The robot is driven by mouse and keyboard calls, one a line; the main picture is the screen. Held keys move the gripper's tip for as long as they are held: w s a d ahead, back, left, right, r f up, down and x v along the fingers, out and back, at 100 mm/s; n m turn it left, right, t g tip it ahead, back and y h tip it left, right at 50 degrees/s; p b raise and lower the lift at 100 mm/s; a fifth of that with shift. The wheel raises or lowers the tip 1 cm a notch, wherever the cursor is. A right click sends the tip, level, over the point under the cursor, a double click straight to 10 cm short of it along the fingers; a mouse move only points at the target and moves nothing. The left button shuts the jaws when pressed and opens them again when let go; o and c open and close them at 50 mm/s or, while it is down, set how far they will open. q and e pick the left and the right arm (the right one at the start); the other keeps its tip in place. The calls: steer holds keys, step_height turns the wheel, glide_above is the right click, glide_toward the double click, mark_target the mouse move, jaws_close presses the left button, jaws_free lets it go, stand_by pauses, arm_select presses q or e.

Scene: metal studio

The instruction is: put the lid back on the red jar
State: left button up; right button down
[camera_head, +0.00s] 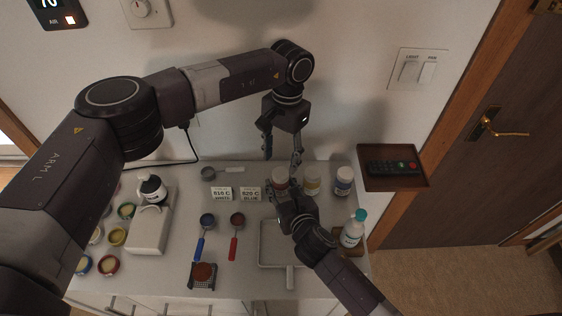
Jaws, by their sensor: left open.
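The jar with a reddish-brown top (281,175) stands at the back of the counter, left of two other jars. It looks like the red jar; its top is too small to tell contents from cover. My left gripper (281,158) hangs just above and behind it, fingers spread, with nothing seen between them. My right gripper (279,190) reaches in from the lower right, close against the jar's front. Its fingers partly hide the jar, and their grip is unclear. I cannot make out a separate lid for this jar.
A yellow-label jar (312,186) and a blue-label jar (343,181) stand close on the right. Two label cards (222,194) are left of the jar. A white tray (268,254), scoops (237,220), a bottle (353,230) and several round tins (109,264) occupy the counter.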

arm_select(q)
steer(key=shift+c, duration=0.5)
steer(key=n, duration=0.5)
steer(key=shift+r+n, duration=0.1)
steer(key=shift+n, duration=0.2)
steer(key=n, duration=0.4)
steer(key=shift+s+r+n, duration=0.1)
steer(key=shift+r+n, duration=0.05)
steer(key=shift+n, duration=0.15)
steer(key=n, duration=0.6)
steer(key=shift+r, duration=0.2)
steer(key=n, duration=0.5)
steer(key=shift+r+t, duration=0.2)
steer(key=shift+t, duration=0.1)
steer(key=n, duration=0.6)
steer(key=shift+r+h, duration=0.2)
steer(key=shift+h, duration=0.1)
steer(key=n, duration=0.5)
steer(key=shift+r, duration=0.2)
steer(key=n, duration=0.6)
steer(key=shift+r, duration=0.3)
steer(key=n, duration=0.4)
steer(key=shift+r+n+t, duration=0.2)
steer(key=shift+n+t, duration=0.1)
steer(key=shift+n, duration=0.1)
